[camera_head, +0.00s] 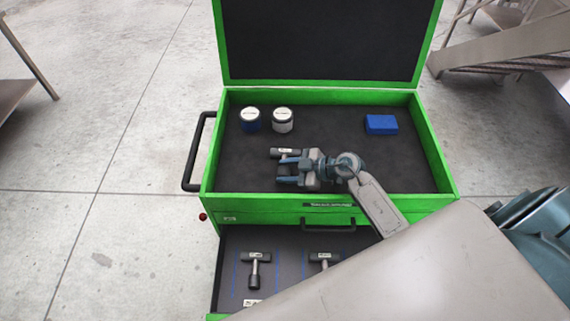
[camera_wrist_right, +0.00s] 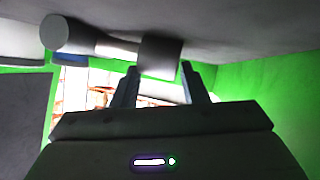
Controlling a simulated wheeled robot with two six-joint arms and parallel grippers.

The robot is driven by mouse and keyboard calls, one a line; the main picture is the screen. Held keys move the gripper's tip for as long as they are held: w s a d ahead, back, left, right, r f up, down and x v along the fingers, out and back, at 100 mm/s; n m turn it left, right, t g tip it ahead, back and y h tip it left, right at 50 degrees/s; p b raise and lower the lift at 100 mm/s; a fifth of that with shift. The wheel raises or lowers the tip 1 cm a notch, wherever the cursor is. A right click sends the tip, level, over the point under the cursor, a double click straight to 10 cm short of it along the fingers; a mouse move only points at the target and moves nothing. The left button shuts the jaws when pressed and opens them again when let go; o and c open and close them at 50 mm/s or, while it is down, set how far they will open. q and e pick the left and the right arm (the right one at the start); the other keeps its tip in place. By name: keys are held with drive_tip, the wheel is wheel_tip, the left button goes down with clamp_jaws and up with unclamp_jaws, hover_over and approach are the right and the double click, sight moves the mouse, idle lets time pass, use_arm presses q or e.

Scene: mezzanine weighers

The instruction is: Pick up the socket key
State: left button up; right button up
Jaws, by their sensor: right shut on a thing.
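A dark T-shaped socket key (camera_head: 284,153) with a pale label on its crossbar is in the upper tray of the green tool chest. My right gripper (camera_head: 284,170) reaches in from the right and is shut on this key. The fingers hide part of it in the head view. In the right wrist view the key (camera_wrist_right: 160,54) shows at the fingertips (camera_wrist_right: 159,72), with a pale shaft and a dark round end to the left. I cannot tell whether it touches the tray floor. My left gripper is not in view.
The green chest (camera_head: 448,178) has its lid (camera_head: 320,40) raised. An open drawer below holds T-keys (camera_head: 255,262) (camera_head: 323,259).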

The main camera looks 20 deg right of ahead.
drive_tip(key=shift+s+d+f, duration=0.1)
drive_tip(key=shift+s+f, duration=0.1)
drive_tip(key=shift+f, duration=0.2)
drive_tip(key=r+b, duration=0.2)
drive_tip(key=r, duration=0.7)
drive_tip(key=shift+w, duration=0.2)
clamp_jaws()
drive_tip(key=shift+n+g+y, duration=0.3)
drive_tip(key=shift+n+g, duration=0.3)
drive_tip(key=s+a+b, duration=0.1)
drive_tip(key=b, duration=0.4)
drive_tip(key=s+a+b, duration=0.2)
drive_tip(key=b, duration=0.2)
drive_tip(key=shift+s+a+r+b, duration=0.25)
drive_tip(key=shift+r+b, duration=0.15)
